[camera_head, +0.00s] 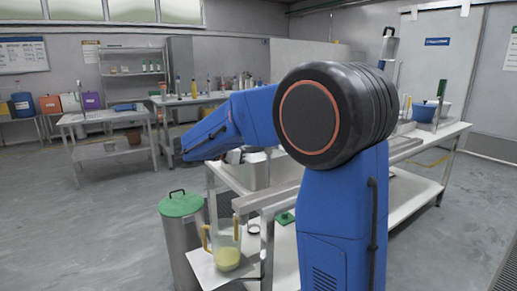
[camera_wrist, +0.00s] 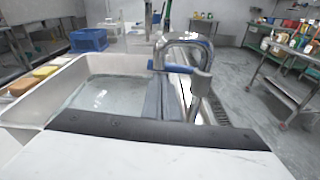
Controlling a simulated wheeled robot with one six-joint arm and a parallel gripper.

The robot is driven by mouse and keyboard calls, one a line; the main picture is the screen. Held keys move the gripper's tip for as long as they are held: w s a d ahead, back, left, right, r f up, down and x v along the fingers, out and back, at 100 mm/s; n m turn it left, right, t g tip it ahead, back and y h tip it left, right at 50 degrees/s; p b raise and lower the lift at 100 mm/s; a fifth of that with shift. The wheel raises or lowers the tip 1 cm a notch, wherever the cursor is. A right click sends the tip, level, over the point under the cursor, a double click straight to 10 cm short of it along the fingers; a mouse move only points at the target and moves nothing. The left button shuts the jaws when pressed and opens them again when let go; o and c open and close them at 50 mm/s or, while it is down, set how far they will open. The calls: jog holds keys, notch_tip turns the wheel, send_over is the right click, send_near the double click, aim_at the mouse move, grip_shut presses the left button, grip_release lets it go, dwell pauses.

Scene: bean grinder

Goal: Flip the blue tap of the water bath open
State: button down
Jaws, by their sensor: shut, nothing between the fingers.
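The water bath (camera_wrist: 55,88) is a white open basin with clear water, on the left of the wrist view. Its chrome tap (camera_wrist: 204,83) stands by the right side of the basin, with an arched spout. The blue tap lever (camera_wrist: 170,68) lies roughly level across the tap, pointing left. My gripper (camera_wrist: 170,80) is shut and empty, its grey fingers reaching up from the dark bar at the bottom. In the picture the fingertips sit just below the lever; I cannot tell whether they touch it.
A blue crate (camera_wrist: 89,40) stands beyond the basin, and several coloured blocks lie left of it. In the head view, a jug (camera_head: 227,247) and a bin with a green lid (camera_head: 181,204) stand near my arm. Open floor lies to the left.

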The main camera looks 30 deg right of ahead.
jog(key=shift+w+r+m, duration=0.1)
jog(key=shift+r+m, duration=0.6)
jog(key=shift+r, duration=0.1)
jog(key=shift+a, duration=0.1)
